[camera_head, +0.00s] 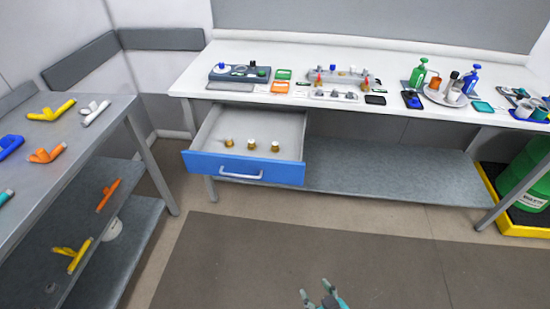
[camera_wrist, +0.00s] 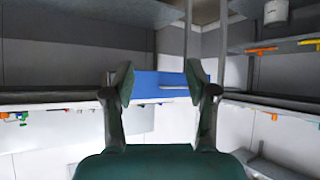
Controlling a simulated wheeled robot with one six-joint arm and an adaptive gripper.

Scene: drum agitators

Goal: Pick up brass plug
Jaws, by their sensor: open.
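An open drawer with a blue front (camera_head: 245,167) hangs under the white bench. Three small brass-coloured pieces stand in a row inside it: a left one (camera_head: 229,143), a middle one (camera_head: 251,145) and a right one (camera_head: 275,147). The middle and right ones have pale tops. They are too small to tell which is the brass plug. My gripper (camera_head: 318,296) is open and empty, low at the bottom of the head view, well short of the drawer. In the wrist view the blue drawer front (camera_wrist: 160,85) shows between the fingers; the brass pieces are not visible there.
The white bench (camera_head: 400,112) above the drawer carries fixtures, bottles and cups. A grey shelf (camera_head: 390,174) runs below it. A grey table (camera_head: 85,118) with coloured fittings stands at the left. A green drum (camera_head: 528,175) stands on a yellow pallet at right. The floor before the drawer is clear.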

